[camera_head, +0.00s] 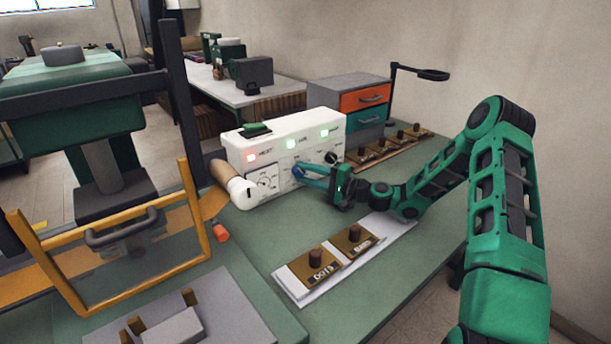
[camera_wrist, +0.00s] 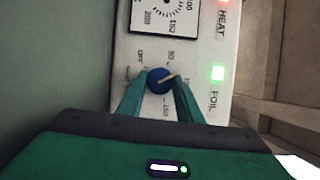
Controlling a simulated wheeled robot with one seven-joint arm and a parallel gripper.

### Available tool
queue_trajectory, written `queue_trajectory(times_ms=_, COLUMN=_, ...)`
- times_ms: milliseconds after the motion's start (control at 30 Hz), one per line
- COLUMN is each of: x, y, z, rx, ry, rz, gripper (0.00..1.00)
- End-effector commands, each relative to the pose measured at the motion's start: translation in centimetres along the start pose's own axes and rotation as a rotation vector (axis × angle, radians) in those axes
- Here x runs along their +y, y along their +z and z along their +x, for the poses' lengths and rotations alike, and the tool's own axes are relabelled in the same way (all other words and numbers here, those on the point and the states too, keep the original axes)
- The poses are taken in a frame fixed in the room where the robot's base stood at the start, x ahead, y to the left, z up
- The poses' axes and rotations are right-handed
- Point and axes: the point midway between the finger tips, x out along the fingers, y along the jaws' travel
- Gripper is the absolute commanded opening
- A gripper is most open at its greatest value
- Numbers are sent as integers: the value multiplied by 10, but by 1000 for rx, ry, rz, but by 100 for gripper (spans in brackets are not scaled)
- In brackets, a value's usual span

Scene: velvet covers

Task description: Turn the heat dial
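A white control box (camera_head: 285,142) stands on the green workbench and carries a blue dial (camera_head: 298,171) on its front, below the lights. In the wrist view the blue dial (camera_wrist: 161,80) has a pale pointer slanting to the right, with OFF at its upper left and numbers around it. My gripper (camera_head: 302,172) reaches in from the right with its fingertips at the dial. In the wrist view my gripper (camera_wrist: 160,83) has one finger on each side of the dial, very close to it. Whether both fingers press on it is unclear.
A HEAT light glows red (camera_wrist: 223,5) and a FOIL light glows green (camera_wrist: 217,73). A black knob (camera_head: 331,157) sits right of the dial. A yellow-framed guard (camera_head: 120,240) stands at left.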

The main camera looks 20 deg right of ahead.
Motion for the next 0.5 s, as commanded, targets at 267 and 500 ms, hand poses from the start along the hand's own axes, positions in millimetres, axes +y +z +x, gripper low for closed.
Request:
queue_trajectory(times_ms=267, x=2, y=-3, z=-2, rx=7, ry=5, rz=-2, gripper=51)
queue_trajectory(times_ms=500, x=1, y=-2, z=-10, rx=5, ry=4, rz=0, gripper=51)
